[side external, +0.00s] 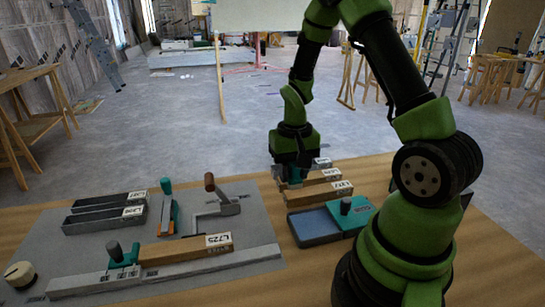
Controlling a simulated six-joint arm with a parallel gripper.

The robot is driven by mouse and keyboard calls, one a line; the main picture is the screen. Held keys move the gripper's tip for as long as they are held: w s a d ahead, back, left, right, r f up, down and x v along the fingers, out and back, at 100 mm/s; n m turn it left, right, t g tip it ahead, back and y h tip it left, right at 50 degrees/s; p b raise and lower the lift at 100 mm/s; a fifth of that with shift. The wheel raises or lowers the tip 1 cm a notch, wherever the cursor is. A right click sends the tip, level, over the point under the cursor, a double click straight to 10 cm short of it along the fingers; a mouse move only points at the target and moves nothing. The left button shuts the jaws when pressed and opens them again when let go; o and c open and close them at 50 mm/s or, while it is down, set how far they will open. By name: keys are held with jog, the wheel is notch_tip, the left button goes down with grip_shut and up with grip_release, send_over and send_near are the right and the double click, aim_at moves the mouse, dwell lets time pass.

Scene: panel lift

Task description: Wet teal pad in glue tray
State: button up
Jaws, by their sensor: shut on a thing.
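The glue tray (311,231), a shallow dark box with a blue-grey inside, sits nearer the camera, to the right and apart from my gripper. A teal block with a dark knob (346,207) stands at the tray's right end.
Labelled wooden blocks (316,190) lie between my gripper and the tray. On the grey mat (254,193) at left are dark channels (105,215), a teal-orange tool (168,213), a metal clamp (222,205), and a labelled block (190,248) along a rail.

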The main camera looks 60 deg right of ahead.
send_near(314, 224)
jog(key=shift+f, duration=2.8)
jog(key=shift+f, duration=0.5)
notch_tip(314, 224, up, 7)
dwell(0.8)
